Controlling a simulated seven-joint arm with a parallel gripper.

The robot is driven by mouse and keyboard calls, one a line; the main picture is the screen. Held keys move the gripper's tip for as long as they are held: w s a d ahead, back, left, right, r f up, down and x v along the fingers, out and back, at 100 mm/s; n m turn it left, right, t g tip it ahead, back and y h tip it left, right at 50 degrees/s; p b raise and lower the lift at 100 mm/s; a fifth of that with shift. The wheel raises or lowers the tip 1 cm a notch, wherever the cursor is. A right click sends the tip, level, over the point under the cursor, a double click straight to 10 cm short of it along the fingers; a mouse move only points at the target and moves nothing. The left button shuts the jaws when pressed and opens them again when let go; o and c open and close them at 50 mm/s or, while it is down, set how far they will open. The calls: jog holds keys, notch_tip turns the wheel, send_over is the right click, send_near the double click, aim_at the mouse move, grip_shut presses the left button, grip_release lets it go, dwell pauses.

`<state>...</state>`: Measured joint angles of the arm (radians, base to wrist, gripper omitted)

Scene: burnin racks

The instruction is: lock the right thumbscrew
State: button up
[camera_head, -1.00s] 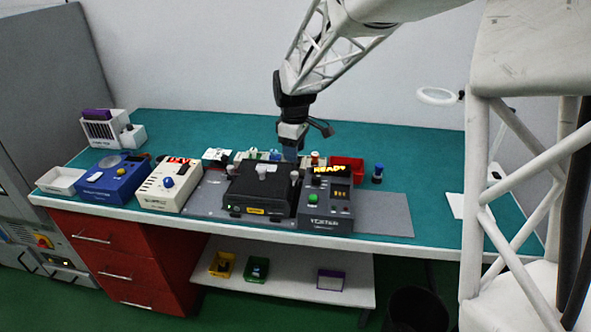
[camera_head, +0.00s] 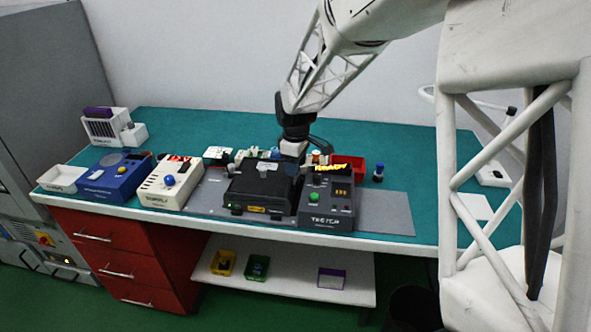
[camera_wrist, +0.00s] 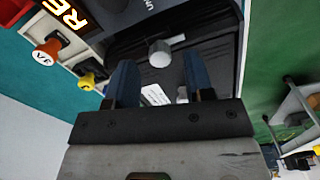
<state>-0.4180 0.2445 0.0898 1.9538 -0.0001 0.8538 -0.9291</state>
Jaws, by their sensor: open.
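The black fixture (camera_head: 252,190) sits mid-bench, left of the dark tester (camera_head: 326,205). A pale left thumbscrew (camera_head: 231,169) stands at its left side, and a pale knob (camera_head: 263,169) stands on its top. My gripper (camera_head: 292,160) is low over the fixture's right side and hides the right thumbscrew in the head view. In the wrist view my gripper (camera_wrist: 158,62) is open, its two blue fingers apart. A grey-white knob with a short tab, apparently the right thumbscrew (camera_wrist: 159,54), lies ahead between the fingertips. No grip on it shows. Another pale part between the fingers is half hidden.
The tester's lit READY display also shows in the wrist view (camera_wrist: 68,14), near an orange-red knob (camera_wrist: 45,53) and a yellow knob (camera_wrist: 86,80). A white supply box (camera_head: 170,184) stands left of the fixture. A red bin (camera_head: 349,168) is behind the tester. The right of the bench is largely clear.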

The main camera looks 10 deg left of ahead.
jog(key=shift+f, duration=0.95)
grip_shut()
